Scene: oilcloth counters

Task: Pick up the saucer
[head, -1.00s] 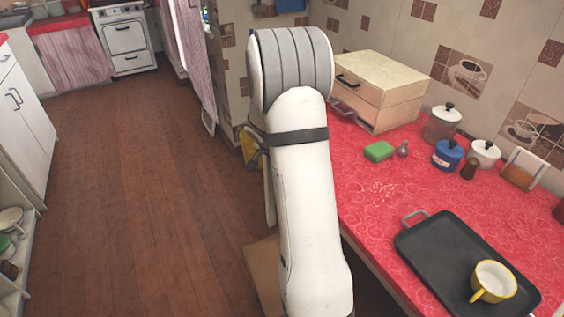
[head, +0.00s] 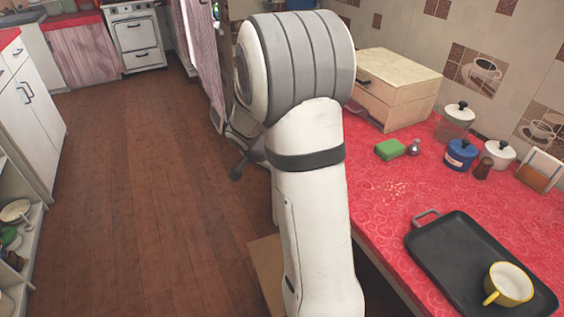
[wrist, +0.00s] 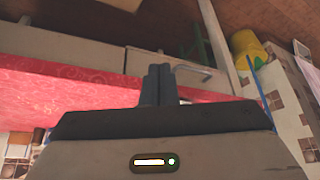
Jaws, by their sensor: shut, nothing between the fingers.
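I cannot make out a saucer for certain in either view. A pale dish (head: 15,211) sits on the left shelf, cut by the picture edge; I cannot tell whether it is a saucer. A yellow and white cup (head: 511,282) stands on a black tray (head: 447,252) on the red counter. My gripper (wrist: 157,72) is shut and empty in the wrist view, its two dark fingers together. In the head view my arm hides most of it; a dark part shows left of the arm, above the floor.
The red counter (head: 384,216) runs along the right, with a wooden box (head: 393,100), green sponge (head: 389,149), blue pot (head: 459,156) and other jars. A white cabinet (head: 32,120) and open shelf stand left. Wooden floor between is clear. A yellow container (wrist: 246,46) shows in the wrist view.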

